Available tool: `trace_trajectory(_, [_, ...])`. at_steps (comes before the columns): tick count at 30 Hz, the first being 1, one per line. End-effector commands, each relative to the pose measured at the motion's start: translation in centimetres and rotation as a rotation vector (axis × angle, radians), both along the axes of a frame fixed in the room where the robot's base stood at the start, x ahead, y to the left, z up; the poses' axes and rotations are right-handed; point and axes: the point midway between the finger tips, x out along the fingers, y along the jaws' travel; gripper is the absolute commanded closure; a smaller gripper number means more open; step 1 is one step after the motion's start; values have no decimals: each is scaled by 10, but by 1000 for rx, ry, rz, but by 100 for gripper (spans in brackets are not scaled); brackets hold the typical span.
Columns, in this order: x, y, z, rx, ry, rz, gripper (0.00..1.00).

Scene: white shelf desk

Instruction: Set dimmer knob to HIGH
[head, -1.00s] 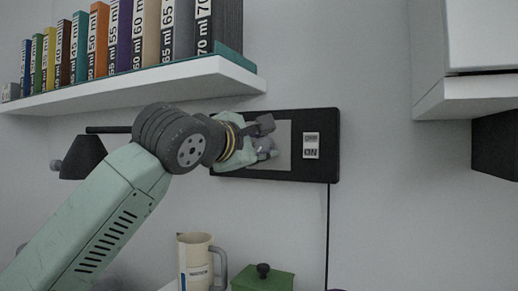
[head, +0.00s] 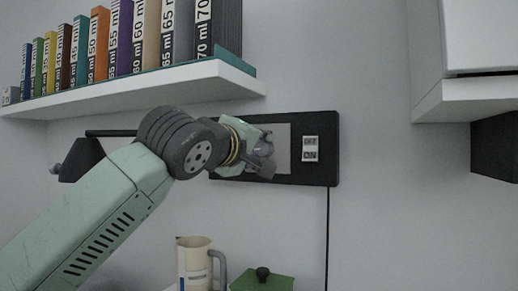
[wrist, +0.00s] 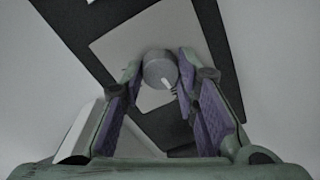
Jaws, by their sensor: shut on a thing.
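The dimmer knob (wrist: 158,71) is a round grey knob with a white pointer mark, on a light grey plate (wrist: 115,45) of a black wall panel (head: 313,176). In the wrist view the pointer aims down and slightly right, and the panel looks tilted. My gripper (wrist: 160,75) is shut on the knob, one fingertip at each side. In the head view my gripper (head: 266,152) is at the panel's left part and mostly covers the knob. I cannot read any HIGH marking.
An OFF/ON switch (head: 310,148) is right of the knob on the panel. A shelf (head: 150,86) with binders hangs above my arm. A cream jug (head: 195,262) and a green lidded box (head: 262,281) stand below. A white cabinet (head: 470,50) is at upper right.

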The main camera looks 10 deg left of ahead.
Motion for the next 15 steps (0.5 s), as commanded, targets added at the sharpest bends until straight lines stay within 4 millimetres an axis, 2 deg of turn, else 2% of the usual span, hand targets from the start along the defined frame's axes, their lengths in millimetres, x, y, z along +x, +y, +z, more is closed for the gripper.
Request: trace_trajectory(15, [0, 0, -1, 116, -21, 1, 100])
